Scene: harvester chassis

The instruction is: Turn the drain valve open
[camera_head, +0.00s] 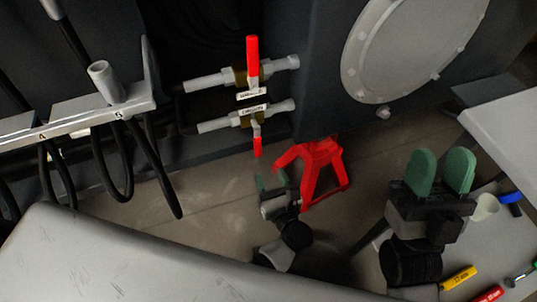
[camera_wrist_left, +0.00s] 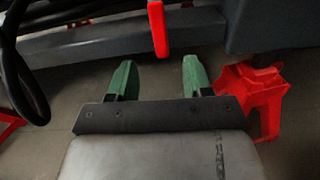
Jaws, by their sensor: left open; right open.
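Two valves sit on pipes against the dark chassis in the head view. The upper valve (camera_head: 240,76) has a long red handle (camera_head: 252,58) pointing up. The lower valve (camera_head: 247,117) has a red-tipped handle (camera_head: 257,146) hanging down. Each has a small white label, too small to read surely, so I cannot tell which is the drain valve. My left gripper (camera_head: 271,182) is open and empty, below the lower handle. In the left wrist view a red handle (camera_wrist_left: 158,28) hangs ahead of the open fingers (camera_wrist_left: 160,72), apart from them. My right gripper (camera_head: 440,172) is open and empty at the right.
A red stand (camera_head: 318,170) is close to the right of my left gripper, and in the left wrist view (camera_wrist_left: 252,95). Black hoses (camera_head: 155,165) hang at the left from a numbered bracket (camera_head: 70,118). A grey panel (camera_head: 130,255) fills the lower left. Coloured-handled tools (camera_head: 458,278) lie lower right.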

